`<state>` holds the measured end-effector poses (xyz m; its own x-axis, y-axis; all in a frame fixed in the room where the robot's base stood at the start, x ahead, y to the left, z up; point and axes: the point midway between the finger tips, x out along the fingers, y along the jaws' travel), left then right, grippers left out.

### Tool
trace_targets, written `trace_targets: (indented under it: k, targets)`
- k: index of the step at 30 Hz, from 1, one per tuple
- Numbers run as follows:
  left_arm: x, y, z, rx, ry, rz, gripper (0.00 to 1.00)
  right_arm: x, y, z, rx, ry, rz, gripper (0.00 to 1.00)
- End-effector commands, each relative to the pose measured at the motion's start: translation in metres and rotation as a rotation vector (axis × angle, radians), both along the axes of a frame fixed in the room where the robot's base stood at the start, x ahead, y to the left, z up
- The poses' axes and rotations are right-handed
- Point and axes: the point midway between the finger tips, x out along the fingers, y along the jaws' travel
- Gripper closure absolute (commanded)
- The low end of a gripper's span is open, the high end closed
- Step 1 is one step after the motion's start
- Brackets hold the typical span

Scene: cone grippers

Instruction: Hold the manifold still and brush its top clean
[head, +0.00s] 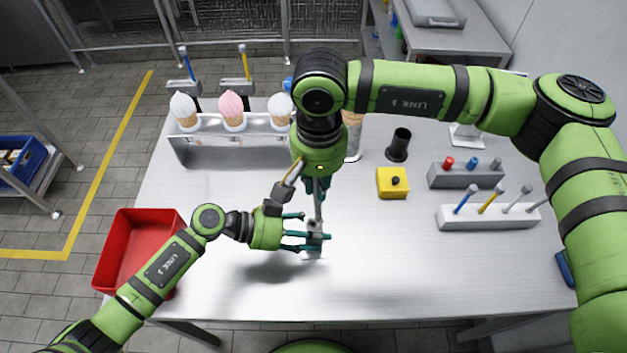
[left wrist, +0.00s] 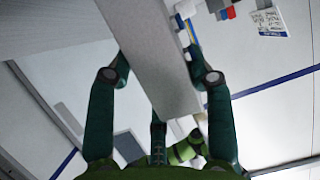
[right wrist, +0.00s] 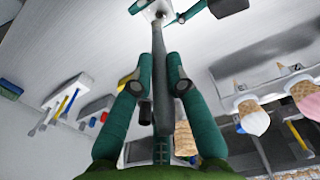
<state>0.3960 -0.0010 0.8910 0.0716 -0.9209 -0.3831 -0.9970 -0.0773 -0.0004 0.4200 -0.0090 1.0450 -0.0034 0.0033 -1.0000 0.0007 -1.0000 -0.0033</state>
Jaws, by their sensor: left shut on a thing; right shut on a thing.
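The manifold (head: 312,255) is a light grey block near the middle of the table, mostly hidden by fingers in the head view. My left gripper (head: 322,243) is shut on it from the left; the left wrist view shows the long grey block (left wrist: 155,55) between the fingers. My right gripper (head: 317,187) is above, pointing down, shut on a grey-handled brush (head: 318,208). The brush handle (right wrist: 163,70) runs between the right fingers down to the block. The brush's lower end is at the manifold's top, beside the left fingers; I cannot tell whether it touches.
A white rack (head: 490,217) with several upright handled tools and a grey block (head: 465,176) with coloured pegs stand right. A yellow button box (head: 392,183) and black cup (head: 399,144) are behind. A cone stand (head: 240,149) is back left, a red bin (head: 127,243) left. The front table is clear.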

Motion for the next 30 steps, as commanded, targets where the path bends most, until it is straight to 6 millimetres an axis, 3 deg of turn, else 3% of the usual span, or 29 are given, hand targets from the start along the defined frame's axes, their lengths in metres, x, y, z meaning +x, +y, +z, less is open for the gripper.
trace_targets:
  k: [30]
  targets:
    - [0.000, 0.000, 0.000, -0.001, 0.000, 0.000, 0.89, -0.002, 0.022, 0.001, 0.000, 0.000, 0.000, 1.00]
